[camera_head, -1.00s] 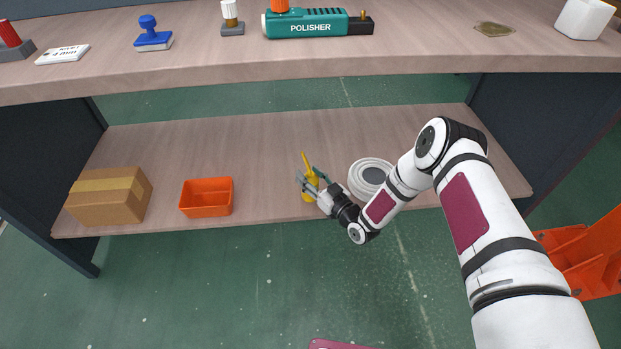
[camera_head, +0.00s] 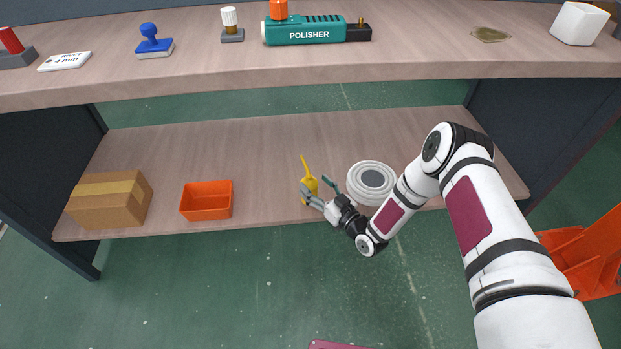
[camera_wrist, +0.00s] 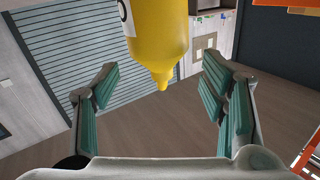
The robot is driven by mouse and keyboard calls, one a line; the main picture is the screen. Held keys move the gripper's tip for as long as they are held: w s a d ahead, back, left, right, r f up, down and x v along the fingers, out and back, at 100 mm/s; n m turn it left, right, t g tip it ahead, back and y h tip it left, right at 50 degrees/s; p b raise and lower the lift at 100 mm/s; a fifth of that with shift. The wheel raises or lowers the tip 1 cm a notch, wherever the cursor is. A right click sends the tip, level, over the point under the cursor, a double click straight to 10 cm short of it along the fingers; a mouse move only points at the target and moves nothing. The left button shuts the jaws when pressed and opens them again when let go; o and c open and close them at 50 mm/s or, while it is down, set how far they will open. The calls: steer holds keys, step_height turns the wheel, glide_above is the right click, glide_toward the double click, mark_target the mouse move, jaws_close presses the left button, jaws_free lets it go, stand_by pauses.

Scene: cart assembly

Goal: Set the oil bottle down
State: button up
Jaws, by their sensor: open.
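The yellow oil bottle (camera_head: 309,184) stands upright on the lower shelf, its thin spout pointing up, near the shelf's front edge. My gripper (camera_head: 316,187) is open just in front and to the right of it, with the fingers spread. In the wrist view the bottle (camera_wrist: 160,35) shows large at the top, beyond and between the two open teal-padded fingers (camera_wrist: 160,80). Neither finger appears to press on it there. Part of the bottle's lower body is hidden by a finger in the head view.
An orange bin (camera_head: 206,202) and a cardboard box (camera_head: 110,200) stand to the left. The upper worktop (camera_head: 200,75) overhangs behind, carrying a polisher (camera_head: 305,34).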

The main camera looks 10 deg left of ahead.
steer(key=p+v, duration=0.2)
steer(key=v, duration=0.6)
steer(key=shift+s+d, duration=0.2)
